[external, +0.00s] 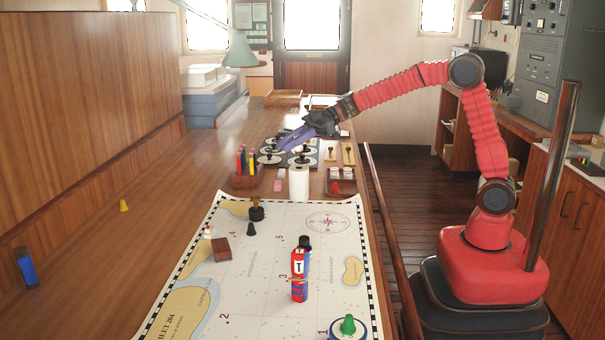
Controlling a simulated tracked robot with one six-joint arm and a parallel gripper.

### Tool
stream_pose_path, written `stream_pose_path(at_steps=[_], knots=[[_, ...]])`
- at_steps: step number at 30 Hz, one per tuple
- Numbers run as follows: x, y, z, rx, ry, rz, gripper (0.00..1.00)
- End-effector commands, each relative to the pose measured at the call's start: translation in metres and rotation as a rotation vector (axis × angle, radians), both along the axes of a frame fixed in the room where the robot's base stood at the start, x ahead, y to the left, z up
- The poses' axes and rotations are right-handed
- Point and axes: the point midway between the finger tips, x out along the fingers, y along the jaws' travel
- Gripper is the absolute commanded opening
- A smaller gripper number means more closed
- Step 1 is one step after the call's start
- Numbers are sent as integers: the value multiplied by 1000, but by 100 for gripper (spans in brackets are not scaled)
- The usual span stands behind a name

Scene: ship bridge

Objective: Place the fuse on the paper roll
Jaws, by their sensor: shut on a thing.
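My gripper (292,139), with purple fingers, is above the dark board of round pieces on the far part of the table. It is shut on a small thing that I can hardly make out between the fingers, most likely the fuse. No fuse shows clearly anywhere else. The paper roll (299,184) is white and stands upright at the chart's far edge. My gripper is beyond it and higher in the picture, apart from it.
A wooden holder (245,181) with coloured pens stands left of the roll, and a reddish tray (340,188) right of it. A red-blue can (300,270) stands on the chart (270,235). A green lamp (240,50) hangs at the back. The table's left side is mostly clear.

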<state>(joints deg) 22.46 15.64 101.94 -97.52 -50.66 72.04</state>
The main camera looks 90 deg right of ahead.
Motion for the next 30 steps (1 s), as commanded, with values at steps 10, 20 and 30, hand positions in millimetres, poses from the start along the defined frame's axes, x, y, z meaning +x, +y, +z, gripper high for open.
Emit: stream_pose_path(at_steps=[10, 20, 30], knots=[[0, 0, -11, -1, -2, -1, 2], [0, 0, -37, 0, 3, -1, 2], [0, 0, -49, -1, -1, -1, 2]])
